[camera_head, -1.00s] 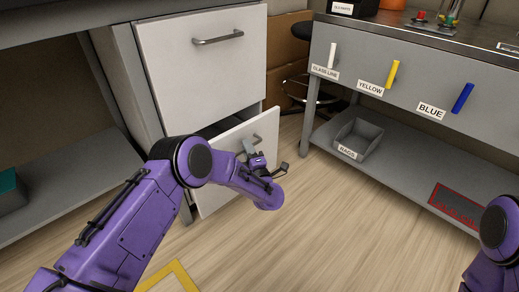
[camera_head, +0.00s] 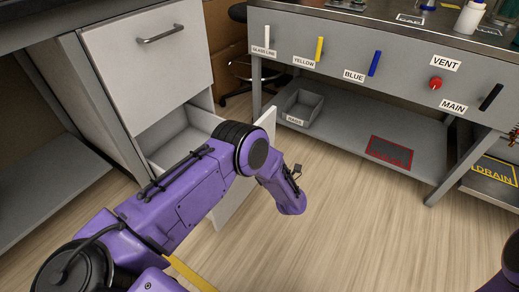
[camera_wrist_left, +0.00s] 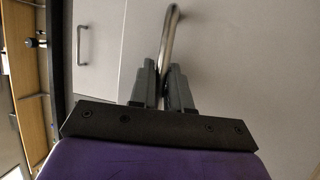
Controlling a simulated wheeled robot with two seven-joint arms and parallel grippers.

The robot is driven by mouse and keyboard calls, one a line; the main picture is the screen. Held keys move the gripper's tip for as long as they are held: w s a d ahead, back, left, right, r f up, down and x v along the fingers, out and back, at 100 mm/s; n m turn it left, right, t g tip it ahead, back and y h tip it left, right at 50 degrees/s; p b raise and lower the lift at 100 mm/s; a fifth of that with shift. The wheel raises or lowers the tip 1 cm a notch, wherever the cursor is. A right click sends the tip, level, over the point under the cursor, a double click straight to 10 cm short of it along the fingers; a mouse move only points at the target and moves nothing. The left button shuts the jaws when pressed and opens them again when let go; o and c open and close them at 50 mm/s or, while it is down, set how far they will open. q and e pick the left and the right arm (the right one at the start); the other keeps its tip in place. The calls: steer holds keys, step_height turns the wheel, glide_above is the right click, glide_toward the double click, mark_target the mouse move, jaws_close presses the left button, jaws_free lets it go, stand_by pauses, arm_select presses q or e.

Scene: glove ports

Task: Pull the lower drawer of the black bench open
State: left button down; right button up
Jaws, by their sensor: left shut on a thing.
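The bench at the left has a dark top and pale drawer fronts. Its lower drawer (camera_head: 232,205) stands well out from the body, and its open inside shows behind the front. The upper drawer (camera_head: 150,75) is closed, with a metal bar handle (camera_head: 160,33). In the left wrist view my left gripper (camera_wrist_left: 166,80) is shut on the lower drawer's bar handle (camera_wrist_left: 171,30). In the head view my purple left arm hides that handle and my fingers. Only part of my right arm shows at the bottom right corner; its gripper is out of view.
A grey bench (camera_head: 345,28) with labelled coloured levers stands at the back right. Its lower shelf (camera_head: 345,130) holds a grey bin (camera_head: 300,107). Wooden floor (camera_head: 350,225) is clear in front, with yellow tape (camera_head: 188,272) near my left arm.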

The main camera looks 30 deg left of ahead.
arm_select(q)
steer(key=shift+s+d+f, duration=0.1)
steer(key=shift+s, duration=0.05)
steer(key=c, duration=1.2)
jaws_free()
steer(key=shift+o, duration=0.2)
steer(key=p+v, duration=0.1)
steer(key=v, duration=0.9)
steer(key=shift+d+p, duration=0.3)
steer(key=shift+p, duration=0.05)
steer(key=shift+a, duration=0.1)
